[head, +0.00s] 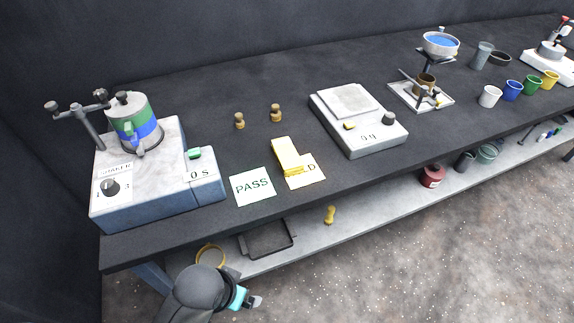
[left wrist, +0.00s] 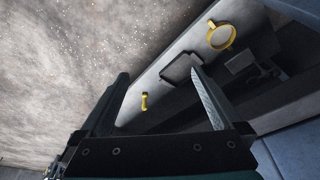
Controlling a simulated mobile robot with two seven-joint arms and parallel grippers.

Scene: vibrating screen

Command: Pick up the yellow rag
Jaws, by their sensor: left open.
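The yellow rag (head: 287,155) is a folded, block-like piece lying on the dark bench top. It partly covers a white card with yellow lettering (head: 309,174), just right of the PASS card (head: 253,186). My left gripper (head: 251,300) is low in front of the bench, below and left of the rag, and apart from it. In the left wrist view my left gripper (left wrist: 160,75) has its fingers wide apart with nothing between them. The rag does not show in that view. My right gripper is not in view.
A shaker (head: 150,185) with a sieve stack stands left of the rag, and a scale (head: 358,130) stands right. Two brass weights (head: 239,121) sit behind it. The lower shelf holds a dark tray (head: 268,239), a yellow ring (head: 211,247) and a small yellow object (head: 330,214).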

